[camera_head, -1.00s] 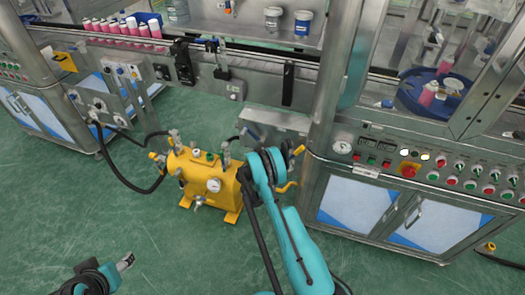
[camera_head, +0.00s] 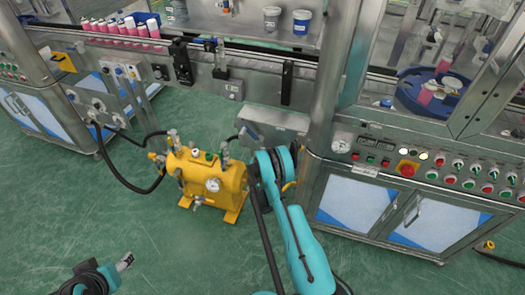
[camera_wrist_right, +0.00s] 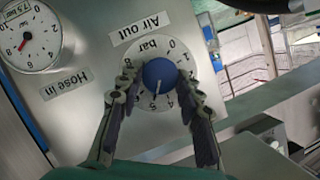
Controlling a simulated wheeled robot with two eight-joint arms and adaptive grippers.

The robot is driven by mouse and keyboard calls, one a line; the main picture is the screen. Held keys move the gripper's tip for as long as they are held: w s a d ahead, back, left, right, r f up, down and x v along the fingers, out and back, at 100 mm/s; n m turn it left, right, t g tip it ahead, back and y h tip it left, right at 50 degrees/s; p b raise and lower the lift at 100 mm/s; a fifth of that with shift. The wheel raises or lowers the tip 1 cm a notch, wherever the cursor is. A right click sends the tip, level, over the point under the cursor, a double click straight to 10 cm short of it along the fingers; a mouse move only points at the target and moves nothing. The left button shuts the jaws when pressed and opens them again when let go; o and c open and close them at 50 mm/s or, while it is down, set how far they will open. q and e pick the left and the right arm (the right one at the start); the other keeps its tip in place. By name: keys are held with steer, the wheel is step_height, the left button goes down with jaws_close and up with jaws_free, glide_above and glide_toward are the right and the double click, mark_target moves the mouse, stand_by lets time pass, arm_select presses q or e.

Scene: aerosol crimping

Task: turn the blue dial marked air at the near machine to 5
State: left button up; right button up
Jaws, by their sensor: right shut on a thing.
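In the right wrist view, the blue dial (camera_wrist_right: 158,75) sits on a round white scale (camera_wrist_right: 133,72) with numbers and "bar", below an upside-down "Air out" label. Its white pointer line points down, at about the 5. My right gripper (camera_wrist_right: 160,110) has a finger on each side of the dial and is shut on it. In the head view my right arm hides the gripper and the dial. My left gripper (camera_head: 125,262) is at the lower left over the green floor, away from the machines; its jaw opening is too small to tell.
A yellow tank unit (camera_head: 212,183) with hoses stands on the floor left of my right arm. A steel cabinet with a button panel (camera_head: 430,172) is right.

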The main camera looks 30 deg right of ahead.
stand_by(0.3)
steer(key=o, duration=1.2)
steer(key=shift+c, duration=0.2)
